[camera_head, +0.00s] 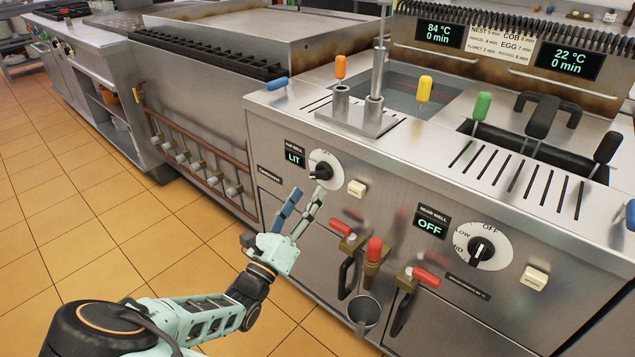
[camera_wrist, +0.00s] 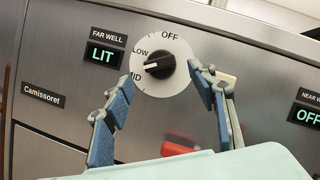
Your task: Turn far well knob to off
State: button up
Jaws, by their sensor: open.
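The far well knob (camera_head: 321,171) is black on a round white dial, left on the front panel. In the wrist view the knob (camera_wrist: 159,66) has its white pointer toward the left, between LOW and MID. The far well display (camera_head: 294,156) reads LIT. My gripper (camera_head: 304,201) is in front of the panel, just below and left of the knob in the head view. In the wrist view my gripper (camera_wrist: 162,92) has its blue-padded fingers spread, one on each side below the knob. Nothing is between them, and I cannot see contact with the knob.
The near well knob (camera_head: 481,251) is at the right, with its display (camera_head: 430,226) reading OFF. A cream switch (camera_head: 357,188) sits right of the far dial. Red-handled valves (camera_head: 374,250) and a metal cup (camera_head: 363,312) stick out below. The tiled floor (camera_head: 90,220) is clear at left.

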aim_at(317, 178)
jog(key=b+x, duration=0.1)
jog(key=x, duration=0.4)
jog(key=shift+w+d+r, duration=0.15)
jog(key=shift+w, duration=0.2)
jog(key=shift+c, duration=0.6)
jog(key=c, duration=1)
